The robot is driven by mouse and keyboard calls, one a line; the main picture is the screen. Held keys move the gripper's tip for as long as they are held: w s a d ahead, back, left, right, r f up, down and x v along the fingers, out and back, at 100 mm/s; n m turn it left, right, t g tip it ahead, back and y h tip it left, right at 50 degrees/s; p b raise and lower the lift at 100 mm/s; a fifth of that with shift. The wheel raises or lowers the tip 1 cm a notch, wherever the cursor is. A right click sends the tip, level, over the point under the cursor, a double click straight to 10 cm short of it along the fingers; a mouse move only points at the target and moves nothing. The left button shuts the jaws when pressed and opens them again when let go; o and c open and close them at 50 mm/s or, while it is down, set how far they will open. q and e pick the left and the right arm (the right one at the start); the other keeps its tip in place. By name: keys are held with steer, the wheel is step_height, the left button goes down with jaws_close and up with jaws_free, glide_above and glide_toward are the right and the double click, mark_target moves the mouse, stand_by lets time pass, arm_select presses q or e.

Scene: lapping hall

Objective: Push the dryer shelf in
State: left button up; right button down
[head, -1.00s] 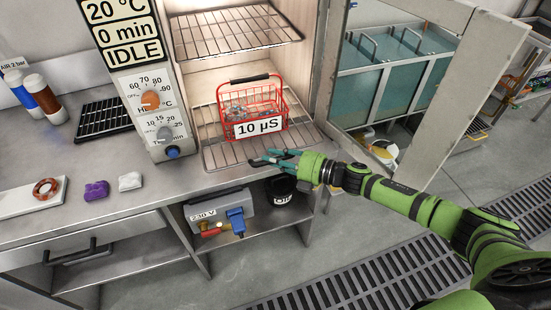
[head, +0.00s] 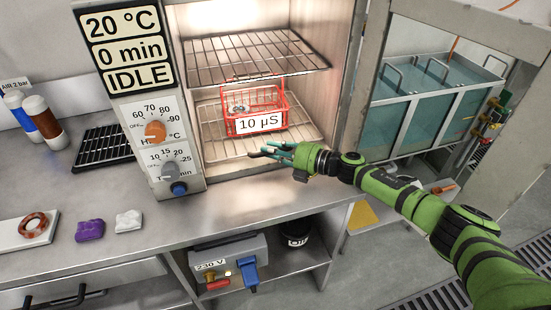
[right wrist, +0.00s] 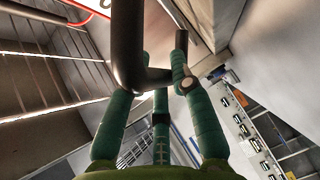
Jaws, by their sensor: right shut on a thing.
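The lower wire dryer shelf (head: 222,149) sits in the lit cabinet. It carries a red wire basket (head: 282,112) labelled "10 µS", partly behind the upper rack's front. My right gripper (head: 276,150) is at the shelf's front edge, shut on its dark handle (head: 259,154). In the right wrist view the teal fingers (right wrist: 152,92) are around a dark bent handle (right wrist: 128,48), and the shelf wires (right wrist: 62,72) run at left. How far the shelf's rear reaches inside is hidden. My left gripper is not in view.
The upper rack (head: 255,58) is above the basket. The control panel (head: 152,120) stands left of the opening, and the open door (head: 375,50) is to the right.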

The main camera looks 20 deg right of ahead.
steer(key=shift+w, duration=0.3)
steer(key=c, duration=1)
jaws_free()
steer(key=shift+c, duration=0.2)
steer(key=shift+s, duration=0.1)
steer(key=v, duration=0.7)
steer(key=shift+s+d, duration=0.15)
steer(key=shift+s, duration=0.05)
